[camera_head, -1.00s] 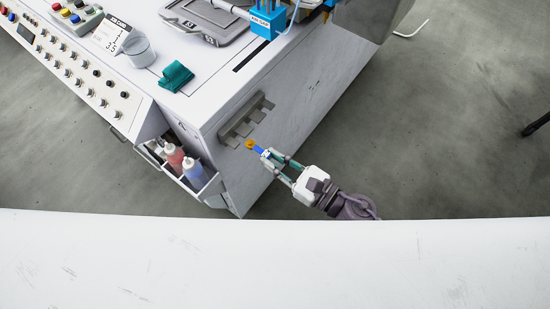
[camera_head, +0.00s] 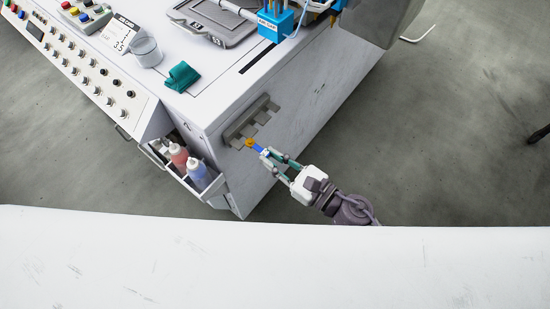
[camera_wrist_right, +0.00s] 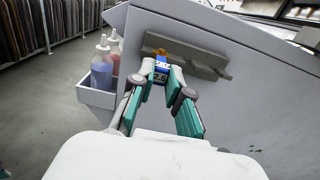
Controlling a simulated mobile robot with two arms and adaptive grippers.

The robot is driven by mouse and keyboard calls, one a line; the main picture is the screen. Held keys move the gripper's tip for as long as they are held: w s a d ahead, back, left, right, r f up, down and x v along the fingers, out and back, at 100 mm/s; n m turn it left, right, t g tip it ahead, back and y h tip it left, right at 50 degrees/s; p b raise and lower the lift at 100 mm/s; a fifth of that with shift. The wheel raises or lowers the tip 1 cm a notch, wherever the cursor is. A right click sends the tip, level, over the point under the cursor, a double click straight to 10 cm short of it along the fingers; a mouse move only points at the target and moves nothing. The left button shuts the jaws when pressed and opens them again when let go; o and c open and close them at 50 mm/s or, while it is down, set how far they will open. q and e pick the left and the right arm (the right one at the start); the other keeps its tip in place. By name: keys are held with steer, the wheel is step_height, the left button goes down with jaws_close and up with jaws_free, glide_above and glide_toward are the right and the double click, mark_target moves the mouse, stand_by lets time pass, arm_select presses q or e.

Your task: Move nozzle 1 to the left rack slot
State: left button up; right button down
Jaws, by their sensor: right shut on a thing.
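My right gripper (camera_head: 268,155) is shut on a small blue nozzle with an orange end (camera_head: 256,147). The orange end is close to the rack's lower left part. I cannot tell whether it touches. My left gripper is not in view.
A white side bin (camera_wrist_right: 96,97) with red and blue bottles (camera_head: 197,171) hangs left of the rack. A white surface (camera_head: 270,260) crosses the foreground. Open floor lies right.

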mark_target(258, 150)
steer(key=shift+x, duration=1.45)
stand_by(0.6)
steer(key=shift+f, duration=0.15)
stand_by(1.2)
steer(key=c, duration=1.1)
jaws_free()
steer(key=shift+o, duration=0.2)
